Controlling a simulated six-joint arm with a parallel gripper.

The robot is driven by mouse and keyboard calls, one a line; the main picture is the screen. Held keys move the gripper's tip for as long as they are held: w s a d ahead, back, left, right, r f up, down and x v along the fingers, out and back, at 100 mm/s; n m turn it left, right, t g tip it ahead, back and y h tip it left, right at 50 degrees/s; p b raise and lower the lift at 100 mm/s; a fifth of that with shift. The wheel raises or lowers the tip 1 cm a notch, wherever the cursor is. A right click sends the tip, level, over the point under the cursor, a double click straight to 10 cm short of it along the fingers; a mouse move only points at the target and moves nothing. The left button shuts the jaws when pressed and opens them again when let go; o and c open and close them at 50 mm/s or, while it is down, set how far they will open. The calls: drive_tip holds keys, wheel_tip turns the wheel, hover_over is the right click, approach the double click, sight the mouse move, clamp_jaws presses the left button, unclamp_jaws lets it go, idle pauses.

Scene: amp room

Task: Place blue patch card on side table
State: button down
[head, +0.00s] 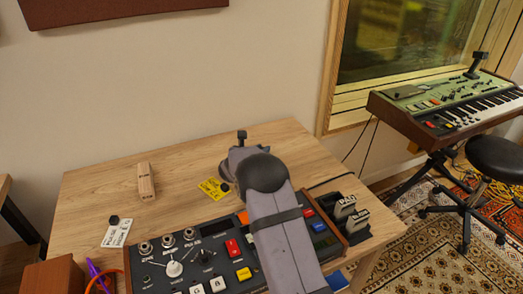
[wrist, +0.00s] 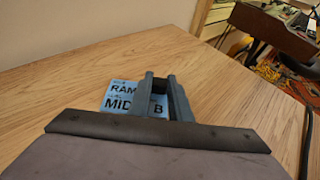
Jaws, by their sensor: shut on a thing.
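The blue patch card (wrist: 122,88) shows in the wrist view, with dark lettering reading in part "RAM" and "MID". My gripper (wrist: 161,80) is shut on it, and its fingers cover the card's right part. Behind the card is the wood top of a table (wrist: 60,105); I cannot tell the gap between them. In the head view my arm hides the gripper and the held card. A wooden table (head: 95,185) fills the middle there; I cannot tell whether it is the side table. Another wooden table edge (head: 4,187) shows at far left.
A control panel (head: 190,262) with knobs and buttons lies along the table's front. A yellow card (head: 212,189), a white card (head: 116,235) and a wooden block (head: 146,183) lie behind or beside it. A keyboard (head: 460,110) and stool (head: 497,160) stand right. The table's back left is clear.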

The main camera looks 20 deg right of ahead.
drive_tip(key=shift+f, duration=0.2)
drive_tip(key=c, duration=1.6)
unclamp_jaws()
drive_tip(key=shift+r, duration=0.2)
drive_tip(key=shift+a+r, duration=0.1)
drive_tip(key=v, duration=1.2)
